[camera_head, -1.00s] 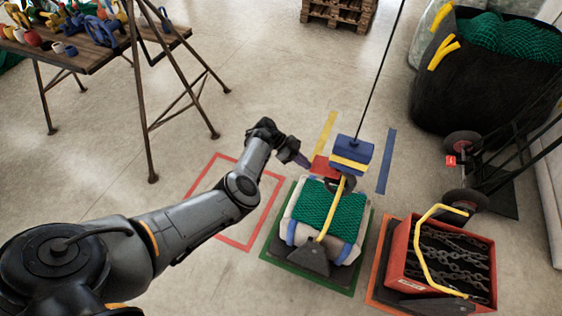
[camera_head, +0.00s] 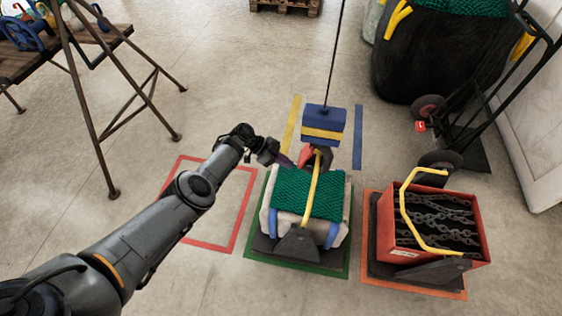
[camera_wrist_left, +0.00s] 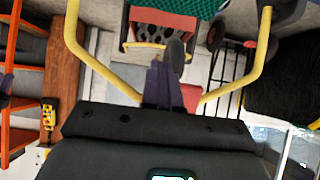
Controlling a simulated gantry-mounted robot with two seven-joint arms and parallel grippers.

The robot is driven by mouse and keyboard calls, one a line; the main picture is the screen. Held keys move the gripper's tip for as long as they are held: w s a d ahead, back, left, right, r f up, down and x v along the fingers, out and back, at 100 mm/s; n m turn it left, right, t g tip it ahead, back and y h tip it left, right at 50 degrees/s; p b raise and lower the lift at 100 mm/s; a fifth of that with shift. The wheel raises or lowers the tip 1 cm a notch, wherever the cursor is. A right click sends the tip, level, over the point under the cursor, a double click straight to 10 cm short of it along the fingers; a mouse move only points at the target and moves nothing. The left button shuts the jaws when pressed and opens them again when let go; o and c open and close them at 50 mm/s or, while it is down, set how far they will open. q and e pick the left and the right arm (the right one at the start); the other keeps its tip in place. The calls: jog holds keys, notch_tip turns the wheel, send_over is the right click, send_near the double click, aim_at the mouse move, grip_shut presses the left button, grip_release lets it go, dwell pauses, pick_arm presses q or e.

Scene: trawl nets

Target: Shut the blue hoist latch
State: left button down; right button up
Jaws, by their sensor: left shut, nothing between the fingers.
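The blue hoist block (camera_head: 323,118) with a yellow band hangs on a cable. Below it is a dark hook (camera_head: 321,160) with a red latch piece (camera_head: 305,155) on its left side. A yellow bail handle (camera_head: 312,192) rises from the net-topped load to the hook. My left gripper (camera_head: 286,162) is shut and empty, its tip close to the left of the red latch; contact cannot be told. In the left wrist view its purple fingers (camera_wrist_left: 162,82) are together, with a red piece (camera_wrist_left: 190,96) just right of them. My right gripper is not in view.
The load with green netting (camera_head: 310,195) stands on a green-framed mat. A red crate of chains (camera_head: 430,220) stands to its right. A hand truck (camera_head: 455,135) and a black tub (camera_head: 440,60) are at the back right. The red-outlined floor square (camera_head: 215,235) is bare.

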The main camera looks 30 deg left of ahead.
pick_arm(q)
jog(key=shift+b+x, duration=0.55)
jog(key=shift+x, duration=0.35)
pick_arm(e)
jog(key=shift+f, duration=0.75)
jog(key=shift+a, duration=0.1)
pick_arm(q)
jog(key=s+a+f+b, duration=0.2)
jog(key=s+a+b, duration=0.1)
jog(key=a, duration=0.9)
jog(key=shift+s+f+b, duration=0.3)
jog(key=shift+s+f, duration=0.1)
jog(key=shift+s, duration=0.5)
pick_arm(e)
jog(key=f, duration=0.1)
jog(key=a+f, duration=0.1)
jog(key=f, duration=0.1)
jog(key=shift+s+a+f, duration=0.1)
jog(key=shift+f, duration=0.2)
pick_arm(q)
jog(key=shift+d, duration=0.15)
